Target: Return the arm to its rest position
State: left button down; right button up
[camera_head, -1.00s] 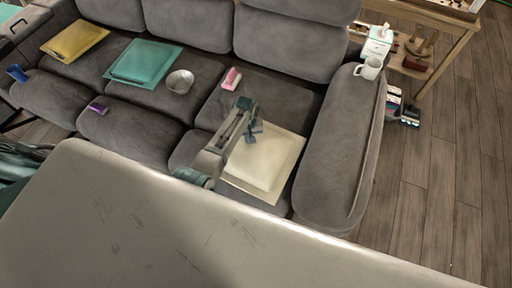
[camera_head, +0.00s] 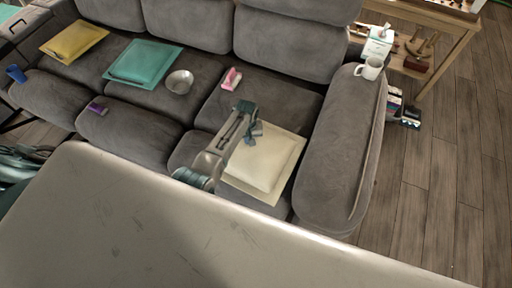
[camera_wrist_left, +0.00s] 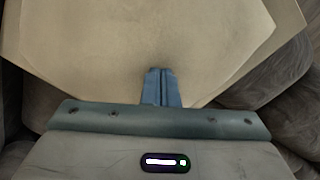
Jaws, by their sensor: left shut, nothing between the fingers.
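My left arm reaches over the grey sofa in the head view. I cannot tell how high the gripper is above the tray. My right gripper is not in view.
On the sofa (camera_head: 165,112) lie a teal tray (camera_head: 145,62), a yellow tray (camera_head: 75,40), a metal bowl (camera_head: 179,81) and a pink item (camera_head: 231,78). A white mug (camera_head: 369,68) stands on the armrest.

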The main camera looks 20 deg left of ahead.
pick_arm(q)
jog(key=shift+r+p, duration=0.65)
jog(key=shift+r, duration=0.3)
jog(key=shift+f, duration=0.1)
jog(key=shift+s, duration=0.1)
